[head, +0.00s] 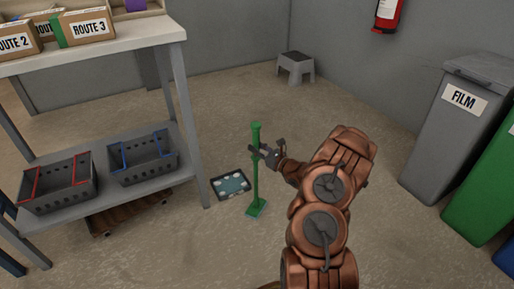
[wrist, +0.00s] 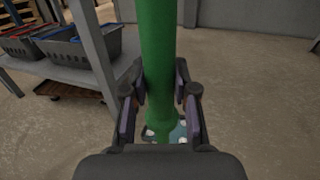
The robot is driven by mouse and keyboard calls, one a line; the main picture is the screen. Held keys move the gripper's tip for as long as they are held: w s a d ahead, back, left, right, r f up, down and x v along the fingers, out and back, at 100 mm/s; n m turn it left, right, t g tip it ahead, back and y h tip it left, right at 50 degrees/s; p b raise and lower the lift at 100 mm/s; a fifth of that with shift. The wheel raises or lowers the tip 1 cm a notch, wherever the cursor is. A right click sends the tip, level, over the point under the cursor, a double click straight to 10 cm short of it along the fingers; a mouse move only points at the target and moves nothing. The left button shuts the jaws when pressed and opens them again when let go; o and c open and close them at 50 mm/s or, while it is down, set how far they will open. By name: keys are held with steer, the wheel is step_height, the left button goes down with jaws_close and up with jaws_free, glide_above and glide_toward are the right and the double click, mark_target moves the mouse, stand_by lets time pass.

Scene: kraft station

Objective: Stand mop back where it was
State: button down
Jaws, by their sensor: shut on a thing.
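The mop (head: 256,184) is a green pole with a flat green foot, standing about upright in the head view beside the shelf's right legs. My gripper (head: 266,153) is shut around the upper part of its handle. In the wrist view the green handle (wrist: 159,60) runs between the two fingers of my gripper (wrist: 160,100). The foot shows at the floor in the head view; I cannot tell whether it touches. A dark tray (head: 214,184) with a pale blue-green inside and white spots lies on the floor just left of the mop.
A shelf (head: 135,48) with boxes on top and two grey baskets (head: 60,190) (head: 150,166) below stands at the left. A grey step stool (head: 295,68) is at the back wall. A grey FILM bin (head: 440,140) and a green bin (head: 490,200) stand at the right.

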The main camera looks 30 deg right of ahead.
steer(key=shift+f, duration=0.25)
stand_by(0.4)
steer(key=c, duration=0.8)
jaws_free()
steer(key=v, duration=1.2)
